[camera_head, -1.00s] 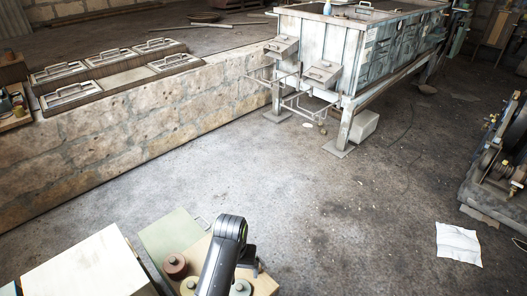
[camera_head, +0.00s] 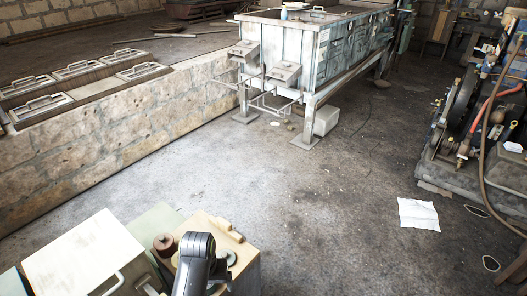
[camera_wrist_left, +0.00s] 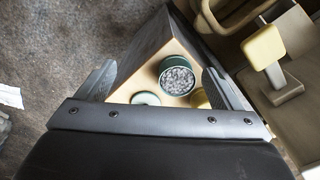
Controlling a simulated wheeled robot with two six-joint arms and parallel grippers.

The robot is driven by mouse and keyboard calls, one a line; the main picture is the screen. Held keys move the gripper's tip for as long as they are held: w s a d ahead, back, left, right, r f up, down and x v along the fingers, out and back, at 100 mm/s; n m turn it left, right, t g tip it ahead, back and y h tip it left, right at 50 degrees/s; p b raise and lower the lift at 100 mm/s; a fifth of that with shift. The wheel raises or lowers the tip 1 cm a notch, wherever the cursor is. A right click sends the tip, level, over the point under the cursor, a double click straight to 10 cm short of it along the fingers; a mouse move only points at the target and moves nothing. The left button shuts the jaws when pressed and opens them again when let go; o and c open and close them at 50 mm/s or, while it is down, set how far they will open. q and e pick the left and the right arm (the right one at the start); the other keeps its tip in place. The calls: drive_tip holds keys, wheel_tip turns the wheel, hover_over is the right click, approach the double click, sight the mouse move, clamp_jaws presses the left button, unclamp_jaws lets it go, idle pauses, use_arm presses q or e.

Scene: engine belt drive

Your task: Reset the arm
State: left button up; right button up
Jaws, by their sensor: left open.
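My left gripper (camera_wrist_left: 160,88) is open in the left wrist view, one dark finger at each side and nothing held between them. Beyond the fingers is a light wooden surface with a round green container (camera_wrist_left: 176,78) of grey granular contents, and a pale green round piece (camera_wrist_left: 145,98). In the head view my dark left arm rises at the bottom, in front of a wooden block (camera_head: 245,268) with a reddish-brown round piece (camera_head: 163,243) beside the arm. The left fingertips cannot be made out there. My right gripper is not in view.
An engine with belt drive (camera_head: 459,128) stands at the right. A low stone wall (camera_head: 110,135) with handled lids runs along the left. A white sheet (camera_head: 418,214) lies on the floor. The middle floor is clear.

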use_arm(q)
drive_tip(key=s+a+t+y, duration=0.1)
drive_tip(key=s+a+t, duration=0.1)
drive_tip(key=s+a, duration=1)
drive_tip(key=s+a+r+t, duration=0.2)
drive_tip(key=s+a+r, duration=0.2)
drive_tip(key=s+r, duration=0.45)
wheel_tip(320, 180, down, 26)
drive_tip(key=s+a+g, duration=0.1)
drive_tip(key=g, duration=0.1)
drive_tip(key=s+d+f+g, duration=0.1)
drive_tip(key=s+f, duration=1.4)
drive_tip(key=f, duration=0.1)
drive_tip(key=shift+s, duration=0.15)
